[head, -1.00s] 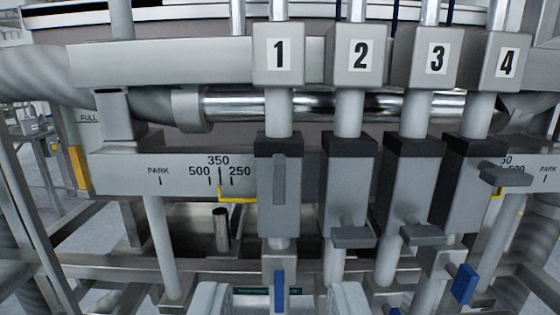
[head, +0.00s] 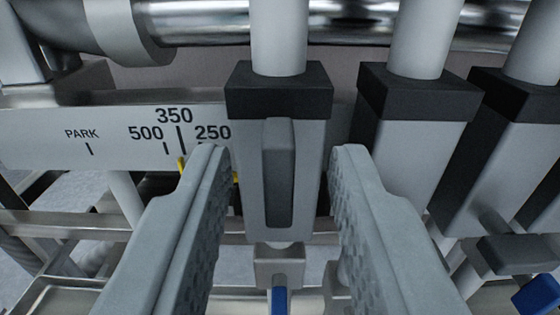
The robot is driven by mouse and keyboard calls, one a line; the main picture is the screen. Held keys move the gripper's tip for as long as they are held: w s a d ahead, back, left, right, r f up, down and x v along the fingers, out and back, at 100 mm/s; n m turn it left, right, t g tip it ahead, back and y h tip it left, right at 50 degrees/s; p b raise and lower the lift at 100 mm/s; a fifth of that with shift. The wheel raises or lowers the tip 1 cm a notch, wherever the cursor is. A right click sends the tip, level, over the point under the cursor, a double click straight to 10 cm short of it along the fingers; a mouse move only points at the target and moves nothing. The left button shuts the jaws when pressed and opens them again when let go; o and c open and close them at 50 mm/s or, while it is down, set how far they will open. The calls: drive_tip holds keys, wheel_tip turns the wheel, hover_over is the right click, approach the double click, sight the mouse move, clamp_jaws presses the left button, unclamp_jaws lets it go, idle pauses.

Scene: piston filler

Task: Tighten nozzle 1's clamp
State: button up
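The nozzle 1 clamp block (head: 250,155) is a grey body with a black top, on a vertical grey tube. Its lever (head: 279,172) is a grey bar standing vertically on the block's front face. My gripper (head: 278,165) is open, with one textured finger on each side of the block and lever. The fingers appear apart from the lever and in front of the block. The number 1 label is out of view now.
The scale plate (head: 85,138) reads PARK, 500, 350 and 250, with a yellow pointer (head: 182,168) partly behind my left finger. The neighbouring nozzle block (head: 405,130) stands close on the right, with more beyond. A blue handle (head: 279,301) is below.

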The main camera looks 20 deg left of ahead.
drive_tip(key=shift+c, duration=0.4)
clamp_jaws()
drive_tip(key=shift+m, duration=0.3)
drive_tip(key=m, duration=0.3)
drive_tip(key=shift+m, duration=0.3)
drive_tip(key=m, duration=0.4)
drive_tip(key=shift+d+m, duration=0.1)
drive_tip(key=shift+m, duration=0.2)
drive_tip(key=m, duration=0.4)
drive_tip(key=shift+f+m, duration=0.1)
drive_tip(key=shift+m, duration=0.2)
drive_tip(key=shift+f+m, duration=0.1)
drive_tip(key=shift+m, duration=2.1)
